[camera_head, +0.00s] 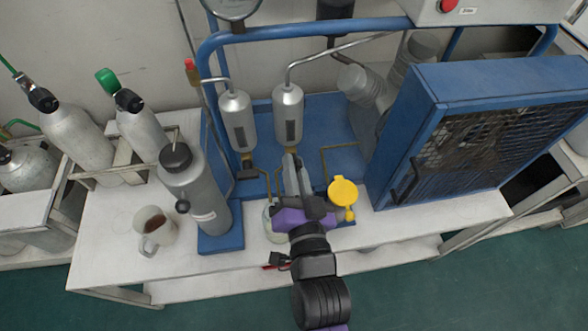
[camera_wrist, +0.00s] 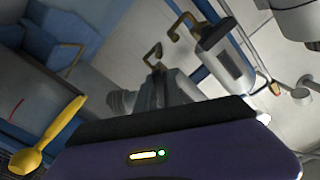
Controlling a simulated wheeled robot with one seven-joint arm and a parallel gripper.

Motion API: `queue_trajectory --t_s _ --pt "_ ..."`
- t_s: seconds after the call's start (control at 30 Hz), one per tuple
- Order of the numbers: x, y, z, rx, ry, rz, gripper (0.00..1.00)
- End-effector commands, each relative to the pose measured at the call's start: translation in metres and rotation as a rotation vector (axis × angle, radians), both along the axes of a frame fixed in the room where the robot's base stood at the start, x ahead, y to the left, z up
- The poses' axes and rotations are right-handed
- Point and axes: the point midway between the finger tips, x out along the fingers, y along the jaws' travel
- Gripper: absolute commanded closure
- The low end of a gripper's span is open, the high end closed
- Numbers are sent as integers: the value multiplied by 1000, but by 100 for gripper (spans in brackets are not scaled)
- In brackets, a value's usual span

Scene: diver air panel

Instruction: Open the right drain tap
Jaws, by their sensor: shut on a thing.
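Two silver cylinders hang side by side on the blue panel in the head view: the left one (camera_head: 238,120) and the right one (camera_head: 288,112). My gripper (camera_head: 292,160) reaches up to just below the right cylinder, at its drain tap. The fingers are shut on the right drain tap, and they hide most of it. A brass pipe end (camera_wrist: 152,54) shows just past my gripper (camera_wrist: 163,82) in the wrist view. The left drain tap (camera_head: 246,160) stands free to the left of my gripper.
A yellow cap (camera_head: 343,191) is close to the right of my wrist, and a glass jar (camera_head: 273,224) is partly behind it. A blue fan unit (camera_head: 420,120) stands at right. A grey bottle (camera_head: 195,190) and a mug (camera_head: 153,232) stand at left.

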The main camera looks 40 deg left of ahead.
Motion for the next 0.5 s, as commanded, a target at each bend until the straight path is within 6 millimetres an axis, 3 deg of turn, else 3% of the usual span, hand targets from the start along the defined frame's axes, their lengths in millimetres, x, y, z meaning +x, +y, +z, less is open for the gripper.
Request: queue_trajectory --t_s 0.5 --pt "0 -1 -2 -229 -264 -1 100"
